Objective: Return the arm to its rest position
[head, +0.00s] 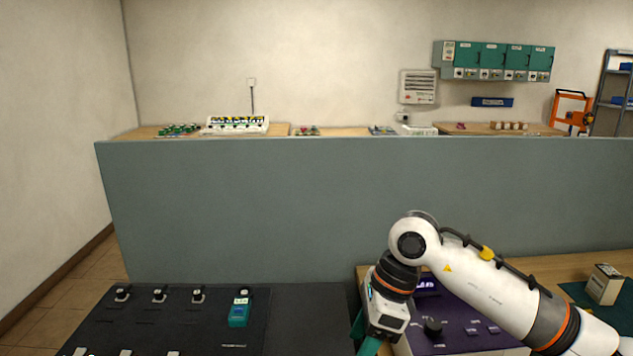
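My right arm reaches in from the right in the head view and bends down at the elbow. My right gripper (364,338) hangs between the dark mat and the purple device, at the bottom edge of the picture. Its teal fingers are partly cut off, so I cannot tell whether they are open or hold anything. My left arm and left gripper are not in view.
A purple device (465,328) with a knob and a lit display stands beside and behind my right arm. A black mat (190,318) holds a teal block (239,313) and several small black-and-white parts. A small box (604,284) stands at right. A grey partition (260,205) crosses behind.

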